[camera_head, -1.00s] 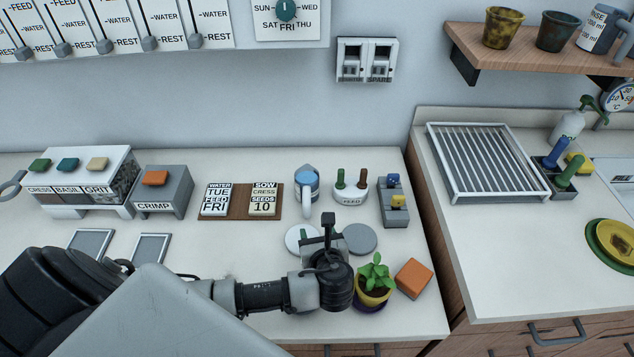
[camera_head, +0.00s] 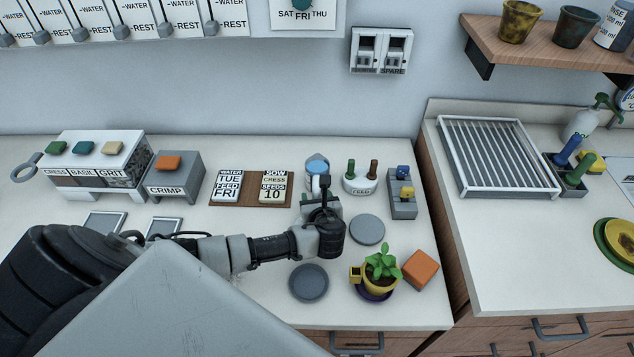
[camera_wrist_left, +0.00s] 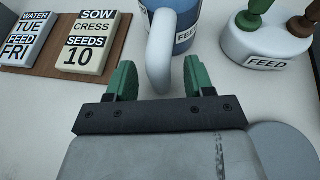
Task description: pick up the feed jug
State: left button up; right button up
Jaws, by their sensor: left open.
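The feed jug (camera_head: 317,166) stands upright at the back of the white counter, blue with a pale handle; its lower part is hidden behind my left gripper in the head view. In the left wrist view the jug (camera_wrist_left: 186,32) shows part of its label, and its white handle (camera_wrist_left: 160,55) points towards me. My left gripper (camera_head: 324,192) is just in front of the jug. Its green fingertips (camera_wrist_left: 160,78) are open, one on each side of the handle's near end, with visible gaps. My right gripper is not in view.
Left of the jug lies a wooden board (camera_head: 253,192) with cards. Right are a white FEED holder (camera_head: 360,186) with two stoppers and a grey switch block (camera_head: 402,208). Nearer are grey discs (camera_head: 367,229), a potted plant (camera_head: 381,275) and an orange block (camera_head: 420,270).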

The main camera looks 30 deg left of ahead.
pick_arm(q)
grip_shut()
